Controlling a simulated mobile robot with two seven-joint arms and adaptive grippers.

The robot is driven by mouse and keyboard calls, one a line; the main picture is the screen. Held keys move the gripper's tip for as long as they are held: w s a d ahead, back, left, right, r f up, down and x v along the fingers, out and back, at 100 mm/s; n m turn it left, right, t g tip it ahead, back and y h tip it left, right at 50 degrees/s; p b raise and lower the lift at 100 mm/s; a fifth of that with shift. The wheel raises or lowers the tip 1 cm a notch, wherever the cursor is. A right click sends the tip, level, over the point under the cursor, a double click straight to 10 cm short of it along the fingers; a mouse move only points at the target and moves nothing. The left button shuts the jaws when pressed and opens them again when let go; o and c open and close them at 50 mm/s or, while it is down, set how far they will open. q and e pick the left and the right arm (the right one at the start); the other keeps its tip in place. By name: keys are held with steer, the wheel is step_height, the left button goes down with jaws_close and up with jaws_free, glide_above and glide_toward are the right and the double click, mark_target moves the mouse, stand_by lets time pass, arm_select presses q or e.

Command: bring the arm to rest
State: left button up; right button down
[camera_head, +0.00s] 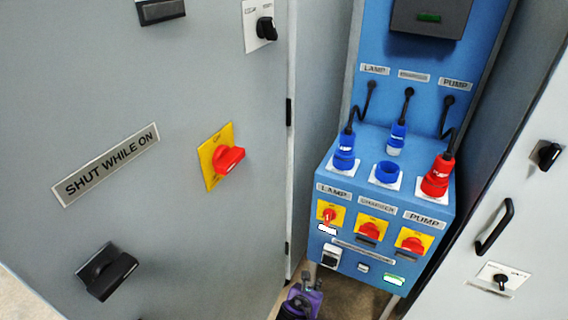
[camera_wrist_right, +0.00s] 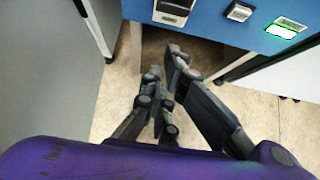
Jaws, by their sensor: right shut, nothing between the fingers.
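My right gripper (camera_head: 305,284) is low in the head view, in front of the lower left edge of the blue socket panel (camera_head: 330,180). Its purple wrist shows at the picture's bottom. In the right wrist view the dark fingers (camera_wrist_right: 164,72) are together and empty, over the beige floor, just short of the panel's lower edge. They touch nothing that I can see. My left gripper is not in view.
A grey cabinet door (camera_head: 100,220) with a red-and-yellow switch (camera_head: 226,158) fills the left. Blue and red plugs stand on the panel; the middle blue plug (camera_head: 397,138) is above its socket (camera_head: 387,172). A grey cabinet with a handle (camera_head: 495,227) stands right.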

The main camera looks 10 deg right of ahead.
steer(key=w+a+r+m+y, duration=0.3)
steer(key=a+m, duration=0.2)
steer(key=m, duration=0.2)
steer(key=s+a+r+m+t+y+p, duration=0.2)
steer(key=s+r+m+p, duration=0.15)
steer(key=s+m, duration=0.45)
steer(key=s+d+r+m+y+p, duration=0.1)
steer(key=s+d+r+m+p, duration=0.15)
steer(key=s+r+m, duration=0.5)
steer(key=s+d+r+m+p, duration=0.1)
steer(key=s+d+r+m, duration=0.35)
steer(key=s, duration=0.55)
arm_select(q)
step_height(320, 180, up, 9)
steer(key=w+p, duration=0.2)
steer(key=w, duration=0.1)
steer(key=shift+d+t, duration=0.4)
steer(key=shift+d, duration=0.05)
arm_select(e)
steer(key=s+d+f+m+g, duration=0.1)
steer(key=s+d, duration=0.2)
steer(key=s, duration=1.1)
steer(key=shift+d+m, duration=0.15)
steer(key=shift+m, duration=0.25)
